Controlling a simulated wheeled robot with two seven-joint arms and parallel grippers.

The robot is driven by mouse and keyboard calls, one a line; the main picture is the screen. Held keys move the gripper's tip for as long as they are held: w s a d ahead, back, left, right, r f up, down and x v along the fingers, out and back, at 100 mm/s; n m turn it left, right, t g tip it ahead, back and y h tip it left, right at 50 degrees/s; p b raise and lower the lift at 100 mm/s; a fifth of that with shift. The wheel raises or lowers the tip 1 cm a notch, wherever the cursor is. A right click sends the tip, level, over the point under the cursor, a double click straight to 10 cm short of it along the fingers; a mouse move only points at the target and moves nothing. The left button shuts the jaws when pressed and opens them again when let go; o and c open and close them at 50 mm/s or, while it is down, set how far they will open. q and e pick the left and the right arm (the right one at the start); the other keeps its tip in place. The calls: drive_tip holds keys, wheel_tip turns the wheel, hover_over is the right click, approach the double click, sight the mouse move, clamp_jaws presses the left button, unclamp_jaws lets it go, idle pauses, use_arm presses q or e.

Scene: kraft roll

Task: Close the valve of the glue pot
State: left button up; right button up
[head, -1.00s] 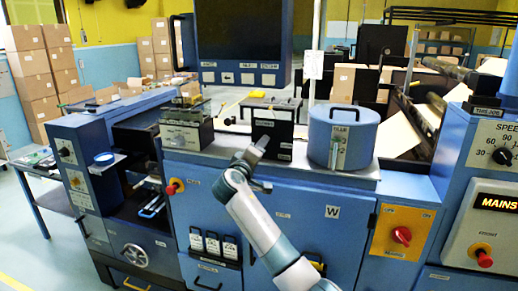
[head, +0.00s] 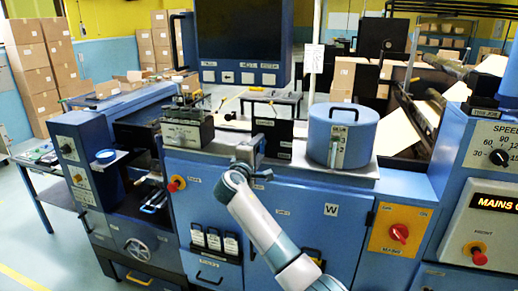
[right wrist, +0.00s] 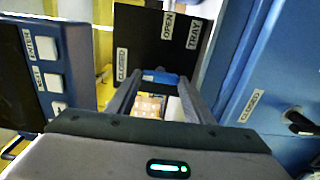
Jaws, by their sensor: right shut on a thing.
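The glue pot (head: 342,134) is a blue cylinder with a lid handle, on the machine's top in the head view. Its grey valve lever (head: 337,153) hangs roughly upright on its front; the labels there are too small to read. In the right wrist view the pot seems to be the blue surface (right wrist: 265,75) with a CLOSED label. My right gripper (head: 250,148) is left of the pot, apart from the valve, in front of a black panel (head: 272,138). In the right wrist view its fingers (right wrist: 155,80) are shut on a small blue part (right wrist: 160,76). My left gripper is out of view.
The black panel carries OPEN, CLOSED and TRAY labels in the right wrist view. A dark screen with buttons (head: 243,77) hangs above the machine. A black-and-grey unit (head: 186,128) stands left. A yellow panel with a red knob (head: 399,232) is at right.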

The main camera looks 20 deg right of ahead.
drive_tip(key=o, duration=1)
drive_tip(key=shift+a, duration=0.1)
drive_tip(key=shift+o, duration=0.2)
drive_tip(key=b+v, duration=0.6)
drive_tip(key=v, duration=1.1)
drive_tip(key=shift+a+b, duration=0.2)
drive_tip(key=shift+b, duration=0.2)
drive_tip(key=shift+s+f, duration=0.1)
